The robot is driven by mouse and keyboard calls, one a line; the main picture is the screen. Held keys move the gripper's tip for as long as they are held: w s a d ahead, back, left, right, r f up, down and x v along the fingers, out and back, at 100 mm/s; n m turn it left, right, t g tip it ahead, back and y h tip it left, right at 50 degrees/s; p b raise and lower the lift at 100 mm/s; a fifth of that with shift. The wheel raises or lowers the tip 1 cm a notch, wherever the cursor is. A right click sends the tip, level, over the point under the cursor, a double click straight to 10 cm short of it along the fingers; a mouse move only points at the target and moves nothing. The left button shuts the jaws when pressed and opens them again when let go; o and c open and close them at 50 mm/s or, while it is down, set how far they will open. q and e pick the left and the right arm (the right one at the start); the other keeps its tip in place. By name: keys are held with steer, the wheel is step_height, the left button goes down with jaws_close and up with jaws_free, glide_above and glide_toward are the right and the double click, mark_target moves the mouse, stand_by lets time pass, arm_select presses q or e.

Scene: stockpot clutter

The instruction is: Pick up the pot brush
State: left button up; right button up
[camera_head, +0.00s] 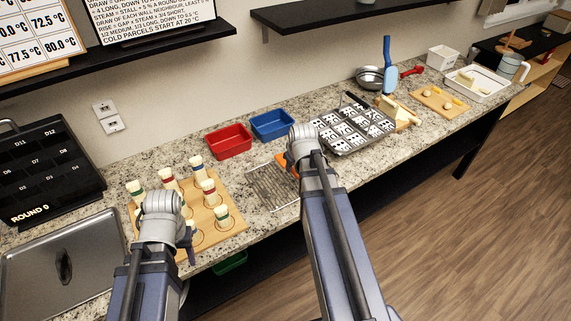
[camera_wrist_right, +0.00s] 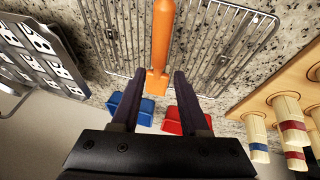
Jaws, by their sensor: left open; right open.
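An orange tool (camera_wrist_right: 160,45), with a long handle and a wider block at one end, lies on a wire rack (camera_wrist_right: 225,40); I take it for the pot brush, though no bristles show. In the head view only a bit of orange (camera_head: 284,172) shows beside my right arm, which hides the rest. My right gripper (camera_wrist_right: 156,76) is open and empty, its fingers apart on either side of the orange block's end in the wrist view. My left gripper (camera_head: 188,243) is open, near the wooden peg board, mostly hidden by its own wrist.
A red bin (camera_head: 228,141) and a blue bin (camera_head: 272,125) stand behind the rack (camera_head: 268,187). A board (camera_head: 222,232) with several pegs is left. A tray of tiles (camera_head: 352,130) is right. A blue-handled tool (camera_head: 387,55) stands upright farther right.

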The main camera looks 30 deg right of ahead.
mark_target(294, 170)
steer(key=shift+b+x, duration=2.95)
steer(key=shift+x, duration=0.7)
steer(key=shift+d+r, duration=0.1)
jaws_close()
